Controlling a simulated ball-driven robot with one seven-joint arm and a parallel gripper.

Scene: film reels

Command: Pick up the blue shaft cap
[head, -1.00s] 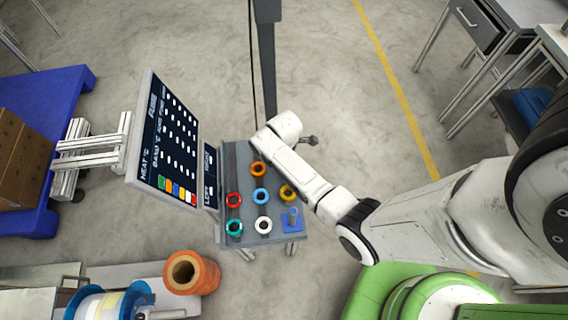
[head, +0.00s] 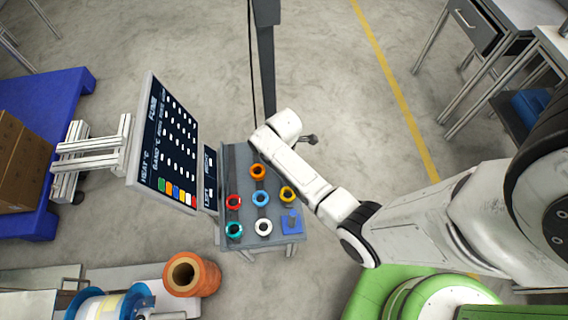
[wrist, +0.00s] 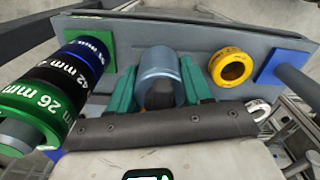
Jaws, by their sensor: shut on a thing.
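In the wrist view, the blue shaft cap (wrist: 159,66), a steel-blue cylinder, sits between the two teal fingers of my gripper (wrist: 157,92). The fingers are shut on its sides, and a dark opening shows at its near end. A grey panel lies close behind it; I cannot tell whether the cap touches it. In the head view, a blue ring (head: 261,197) is on the grey cart; I cannot tell whether it is the same cap. My gripper's fingers cannot be made out there.
In the wrist view, a yellow ring (wrist: 231,67) is right of the cap, then a blue plate (wrist: 272,62) with a dark peg. Left is a stack of numbered rings (wrist: 52,90). In the head view, a screen (head: 165,145) stands left of the cart and an orange spool (head: 207,275) lies below.

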